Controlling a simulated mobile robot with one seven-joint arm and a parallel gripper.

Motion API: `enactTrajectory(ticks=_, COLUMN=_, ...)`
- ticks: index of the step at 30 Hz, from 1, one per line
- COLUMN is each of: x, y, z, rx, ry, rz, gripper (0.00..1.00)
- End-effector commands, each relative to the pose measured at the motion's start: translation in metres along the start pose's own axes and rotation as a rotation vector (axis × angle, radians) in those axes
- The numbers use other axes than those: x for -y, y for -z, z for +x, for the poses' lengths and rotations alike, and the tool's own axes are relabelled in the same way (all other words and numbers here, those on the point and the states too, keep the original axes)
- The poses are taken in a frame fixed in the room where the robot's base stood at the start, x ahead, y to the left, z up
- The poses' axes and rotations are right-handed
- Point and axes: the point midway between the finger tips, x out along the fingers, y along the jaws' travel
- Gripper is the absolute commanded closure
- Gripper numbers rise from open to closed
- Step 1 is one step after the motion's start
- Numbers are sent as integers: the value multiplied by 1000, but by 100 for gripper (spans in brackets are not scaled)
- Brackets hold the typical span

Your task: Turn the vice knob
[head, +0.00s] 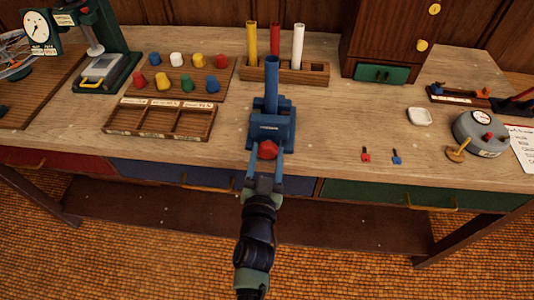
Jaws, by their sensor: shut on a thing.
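The blue vice (271,125) stands near the front edge of the wooden bench, in the middle of the head view. A blue rod or tube (271,78) stands upright at the vice. The red vice knob (268,150) faces the front, towards me. My gripper (267,156) reaches up from below, with one finger on each side of the red knob, and is shut on it. The fingertips partly cover the knob's sides.
A compartment tray (160,135) and a board (228,70) of coloured knobs are to the left. A wooden rack (313,79) holds yellow, red and white tubes behind the vice. A small red piece (365,155), a blue piece (396,157) and a grey round device (481,133) lie right.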

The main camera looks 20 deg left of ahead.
Motion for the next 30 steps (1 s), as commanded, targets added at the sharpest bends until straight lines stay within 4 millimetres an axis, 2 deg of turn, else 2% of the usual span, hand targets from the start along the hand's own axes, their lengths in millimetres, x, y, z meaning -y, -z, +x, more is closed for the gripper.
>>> enactTrajectory(ticks=1, x=0, y=0, z=0, rx=0, ry=0, rz=0, gripper=93)
enactTrajectory(ticks=2, x=0, y=0, z=0, rx=0, ry=0, rz=0, gripper=98)
enactTrajectory(ticks=5, x=0, y=0, z=0, rx=0, ry=0, rz=13, gripper=98)
enactTrajectory(ticks=16, x=1, y=0, z=0, rx=0, ry=0, rz=302, gripper=98)
enactTrajectory(ticks=26, x=1, y=0, z=0, rx=0, ry=0, rz=324, gripper=98)
enactTrajectory(ticks=27, x=1, y=0, z=0, rx=0, ry=0, rz=324, gripper=37)
enactTrajectory(ticks=30, x=1, y=0, z=0, rx=0, ry=0, rz=323, gripper=19)
